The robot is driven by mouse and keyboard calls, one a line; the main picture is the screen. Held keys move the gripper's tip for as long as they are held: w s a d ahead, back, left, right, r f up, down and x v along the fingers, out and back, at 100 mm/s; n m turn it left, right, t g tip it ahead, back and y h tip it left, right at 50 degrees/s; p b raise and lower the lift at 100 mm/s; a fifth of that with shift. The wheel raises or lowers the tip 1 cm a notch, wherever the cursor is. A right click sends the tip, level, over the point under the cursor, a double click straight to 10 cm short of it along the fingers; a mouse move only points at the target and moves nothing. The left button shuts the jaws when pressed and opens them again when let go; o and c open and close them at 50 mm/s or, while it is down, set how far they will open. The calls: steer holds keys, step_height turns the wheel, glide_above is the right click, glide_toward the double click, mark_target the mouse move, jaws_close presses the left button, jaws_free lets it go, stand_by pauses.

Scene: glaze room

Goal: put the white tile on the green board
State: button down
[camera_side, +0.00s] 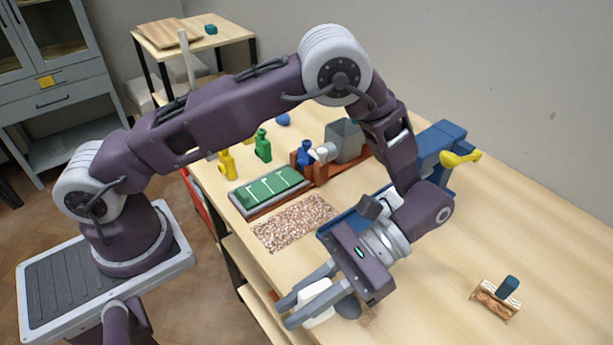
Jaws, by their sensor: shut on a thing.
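My gripper (287,312) is at the lower middle of the side view, over the near edge of the table. Its two grey fingers are shut on the white tile (318,301), which shows between them and is partly hidden by the fingers. The green board (268,187) lies farther back and to the left on the table. It has pale lines across it and a grey and reddish-brown border. The gripper and the tile are well apart from it.
A speckled mat (293,223) lies between my gripper and the green board. Yellow (227,165), green (263,146) and blue (305,154) bottles stand near the board. A blue-handled block (497,300) is at right. The table's right side is mostly clear.

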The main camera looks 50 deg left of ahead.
steer(key=w+a+m+t+y, duration=0.1)
steer(key=a+m+t+y, duration=0.2)
steer(key=a+m+y, duration=0.65)
step_height(320, 180, up, 8)
steer(key=m+t+y, duration=0.2)
steer(key=m+t, duration=0.5)
steer(key=t, duration=0.3)
glide_above(263, 179)
step_height(263, 179, down, 9)
steer(key=shift+w+f, duration=0.1)
steer(key=shift+f, duration=0.1)
steer(key=c, duration=1.4)
jaws_free()
